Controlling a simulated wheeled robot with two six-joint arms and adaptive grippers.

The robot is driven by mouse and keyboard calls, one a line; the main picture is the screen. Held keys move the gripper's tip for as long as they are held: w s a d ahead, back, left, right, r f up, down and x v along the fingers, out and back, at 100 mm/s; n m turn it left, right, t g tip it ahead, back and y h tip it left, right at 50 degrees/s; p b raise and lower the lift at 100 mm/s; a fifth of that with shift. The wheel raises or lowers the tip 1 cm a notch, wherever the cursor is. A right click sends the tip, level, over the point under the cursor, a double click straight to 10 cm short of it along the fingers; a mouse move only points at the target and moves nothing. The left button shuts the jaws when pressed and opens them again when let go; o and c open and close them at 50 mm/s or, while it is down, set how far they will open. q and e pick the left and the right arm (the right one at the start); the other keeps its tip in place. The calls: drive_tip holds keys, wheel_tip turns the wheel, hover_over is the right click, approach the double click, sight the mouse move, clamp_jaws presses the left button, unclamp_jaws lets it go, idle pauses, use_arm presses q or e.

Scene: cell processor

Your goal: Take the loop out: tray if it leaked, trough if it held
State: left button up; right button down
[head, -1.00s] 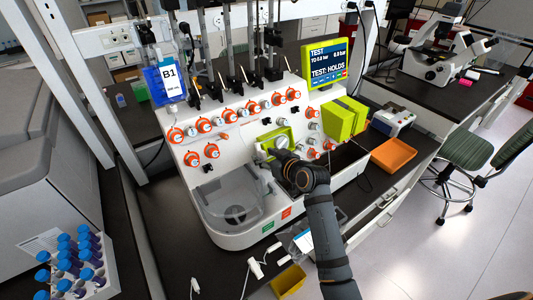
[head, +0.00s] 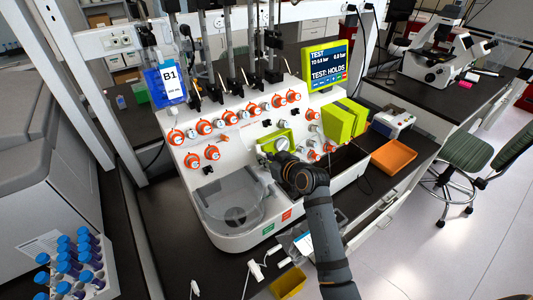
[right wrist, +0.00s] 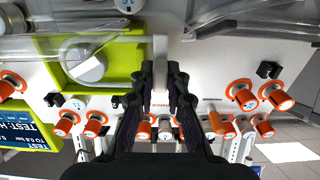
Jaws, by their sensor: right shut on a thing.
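The screen (head: 328,62) reads "TEST: HOLDS". My right gripper (head: 264,154) is at the white machine's front, at the lower left of the green frame (head: 275,138). In the right wrist view, the fingers (right wrist: 162,72) are close together beside the green frame (right wrist: 120,61) and its round white knob (right wrist: 86,63). The gripper is shut on a small pale part; I cannot tell whether it belongs to the loop. Clear tubing (right wrist: 95,20) runs near the fingertips. An orange tray (head: 393,157) lies right of the machine. My left gripper is out of view.
A clear grey basin (head: 225,207) is at the machine's lower left, and a dark open bin (head: 350,160) at its right. Orange-collared knobs (head: 212,152) crowd the panel. Green blocks (head: 338,122) stand upright on the right. A blue-capped tube rack (head: 90,285) is lower left.

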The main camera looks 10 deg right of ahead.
drive_tip(key=shift+s+d+r+p, duration=0.25)
drive_tip(key=shift+s+r+p, duration=0.05)
drive_tip(key=shift+s+p, duration=0.25)
drive_tip(key=shift+p+v, duration=0.8)
drive_tip(key=shift+v, duration=0.45)
drive_tip(key=shift+s, duration=0.1)
